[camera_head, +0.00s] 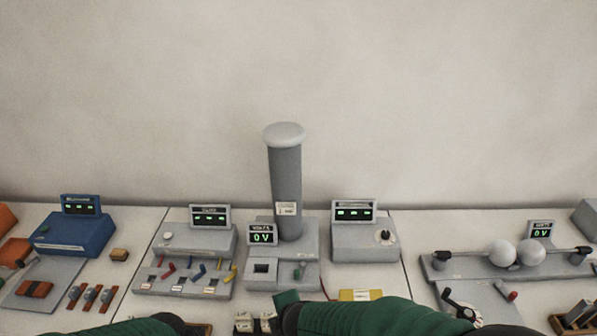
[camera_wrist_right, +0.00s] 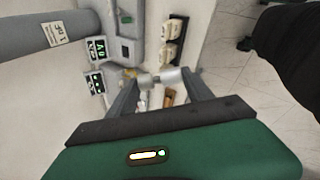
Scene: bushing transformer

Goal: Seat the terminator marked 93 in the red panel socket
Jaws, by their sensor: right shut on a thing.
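My right gripper (camera_wrist_right: 160,79) shows in the right wrist view, with its fingers closed together on a small silver cylindrical piece (camera_wrist_right: 168,75). No mark 93 can be read on it, so I cannot tell whether it is the terminator. In the head view the green right hand (camera_head: 287,298) is in front of the grey bushing unit, and its fingertips are hidden. A grey box (camera_head: 187,283) left of that unit carries small red, blue and yellow parts. A red part (camera_head: 168,270) is on its left side; I cannot tell whether it is the red socket. My left gripper is below the frame.
A tall grey column (camera_head: 287,185) rises behind the bushing unit. Cream blocks (camera_head: 243,322) sit at the front, also seen in the right wrist view (camera_wrist_right: 170,30). A blue box (camera_head: 75,235) is at left. A sphere-gap unit (camera_head: 502,253) stands at right.

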